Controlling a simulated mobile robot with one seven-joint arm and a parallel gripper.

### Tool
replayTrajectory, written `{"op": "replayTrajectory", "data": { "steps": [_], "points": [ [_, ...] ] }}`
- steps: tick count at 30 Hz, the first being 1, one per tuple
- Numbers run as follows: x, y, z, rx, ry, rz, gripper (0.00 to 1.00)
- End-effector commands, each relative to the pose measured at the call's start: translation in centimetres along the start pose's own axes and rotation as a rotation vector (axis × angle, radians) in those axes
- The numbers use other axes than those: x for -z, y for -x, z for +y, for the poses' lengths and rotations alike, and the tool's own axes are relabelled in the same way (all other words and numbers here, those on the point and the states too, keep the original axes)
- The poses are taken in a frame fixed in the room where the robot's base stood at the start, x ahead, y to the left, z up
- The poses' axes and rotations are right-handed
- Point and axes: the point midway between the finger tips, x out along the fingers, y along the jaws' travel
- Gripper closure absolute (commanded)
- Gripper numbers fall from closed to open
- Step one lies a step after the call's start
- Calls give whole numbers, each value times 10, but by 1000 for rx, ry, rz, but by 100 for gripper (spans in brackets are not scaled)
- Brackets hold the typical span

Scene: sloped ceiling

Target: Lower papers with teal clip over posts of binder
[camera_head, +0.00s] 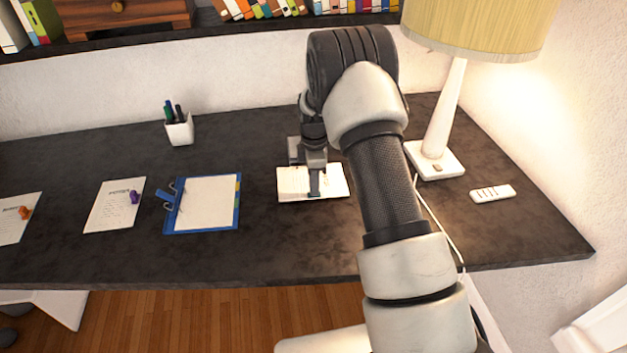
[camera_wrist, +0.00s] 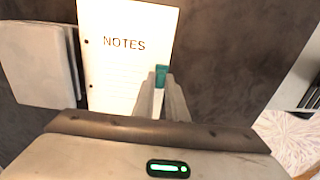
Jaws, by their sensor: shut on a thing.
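The papers (camera_head: 333,184) show at the middle of the desk in the head view. In the wrist view the top sheet (camera_wrist: 122,62) reads "NOTES" and has dark holes along its left edge. The teal clip (camera_wrist: 161,76) sits on the sheet's right edge. My gripper (camera_head: 314,196), also in the wrist view (camera_wrist: 160,92), is shut on this clip. I cannot tell whether the papers touch the desk. The blue binder (camera_head: 239,205) lies open to the left of my gripper, with posts and a blue clamp part (camera_head: 172,195) at its left side.
Papers with a purple clip (camera_head: 115,207) and papers with an orange clip (camera_head: 12,224) lie further left. A pen cup (camera_head: 180,131) stands behind the binder. A lamp (camera_head: 440,162) and a white remote (camera_head: 492,193) are on the right. Bare desk separates binder and papers.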

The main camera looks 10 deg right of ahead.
Motion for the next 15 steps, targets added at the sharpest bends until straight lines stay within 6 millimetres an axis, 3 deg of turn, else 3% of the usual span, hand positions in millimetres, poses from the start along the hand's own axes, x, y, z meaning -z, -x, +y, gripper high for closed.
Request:
{"op": "replayTrajectory", "data": {
  "steps": [14, 15],
  "points": [
    [0, 0, -9, 0, 0, 0, 100],
    [0, 0, -9, 0, 0, 0, 83]
  ]
}}
